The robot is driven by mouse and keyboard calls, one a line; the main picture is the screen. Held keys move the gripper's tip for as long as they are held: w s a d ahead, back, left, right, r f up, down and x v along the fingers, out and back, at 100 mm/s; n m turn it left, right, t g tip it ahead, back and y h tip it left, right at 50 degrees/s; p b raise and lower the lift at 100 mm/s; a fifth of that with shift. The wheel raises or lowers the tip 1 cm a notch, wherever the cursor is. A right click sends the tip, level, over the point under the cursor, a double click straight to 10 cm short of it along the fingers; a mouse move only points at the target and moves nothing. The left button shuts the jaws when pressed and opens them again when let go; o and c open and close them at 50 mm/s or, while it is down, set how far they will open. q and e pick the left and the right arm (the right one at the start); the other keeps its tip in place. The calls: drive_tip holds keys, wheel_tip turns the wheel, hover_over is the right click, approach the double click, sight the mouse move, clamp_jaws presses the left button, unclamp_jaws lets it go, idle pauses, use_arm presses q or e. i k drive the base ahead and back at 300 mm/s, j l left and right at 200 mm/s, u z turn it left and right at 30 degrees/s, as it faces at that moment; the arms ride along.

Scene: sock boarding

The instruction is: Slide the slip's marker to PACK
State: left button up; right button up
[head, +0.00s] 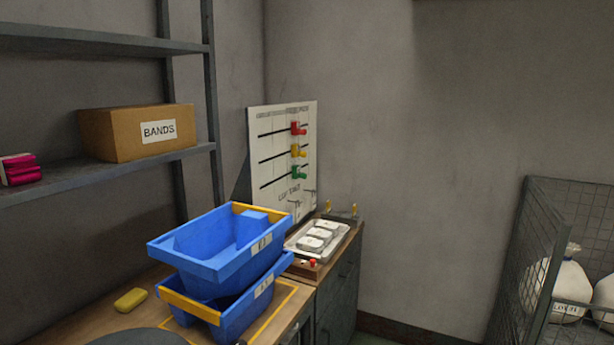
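A white board (284,150) stands upright against the wall at the back of the counter. It has three dark horizontal slots, with a red marker (298,128), a yellow marker (298,151) and a green marker (298,172), each towards the right end of its slot. The lettering on the board is too small to read, so I cannot tell which marker is the slip's or where PACK is. Neither of my grippers is in view.
Two stacked blue bins (190,243) stand on the wooden counter in front of the board. A tray with white blocks (318,237) lies beside them. A yellow block (130,299) is at left. A BANDS box (137,132) sits on the shelf. A wire cage (540,250) with sacks stands right.

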sight(297, 170)
drive_tip(key=i+l+u, duration=0.15)
drive_tip(key=i+l, duration=0.5)
drive_tip(key=i, duration=0.3)
drive_tip(key=i+l+u, duration=0.2)
drive_tip(key=i+l, duration=0.6)
drive_tip(key=i, duration=0.05)
